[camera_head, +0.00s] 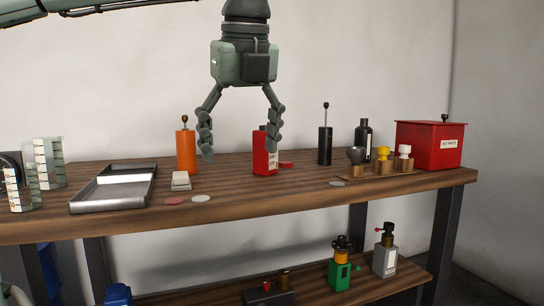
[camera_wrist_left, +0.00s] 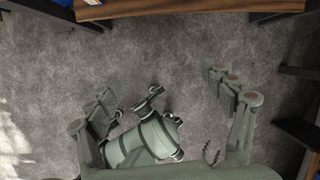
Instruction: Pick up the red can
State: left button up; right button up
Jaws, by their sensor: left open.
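The red can (camera_head: 261,160) stands upright on the wooden workbench and has a white label. My left gripper (camera_head: 240,148) hangs pointing down, open and empty, with its right finger covering part of the can in the head view. In the left wrist view its two fingers (camera_wrist_left: 166,95) are spread wide over grey floor, with the bench edge at the top, so it is on the near side of the bench. The can is not in the left wrist view.
On the workbench (camera_head: 250,204) stand an orange grinder (camera_head: 186,153), a metal tray (camera_head: 116,188), a black grinder (camera_head: 325,145), a wooden holder (camera_head: 352,189) with tampers and a red box (camera_head: 430,147). A lower shelf (camera_head: 382,284) holds more grinders. The bench front near the can is mostly clear.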

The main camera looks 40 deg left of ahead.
aim_at(264, 163)
jog(key=i+u, duration=0.2)
jog(key=i, duration=0.2)
jog(key=i+l+u, duration=0.45)
jog(key=i, duration=0.3)
jog(key=i+u, duration=0.4)
jog(key=i, duration=0.6)
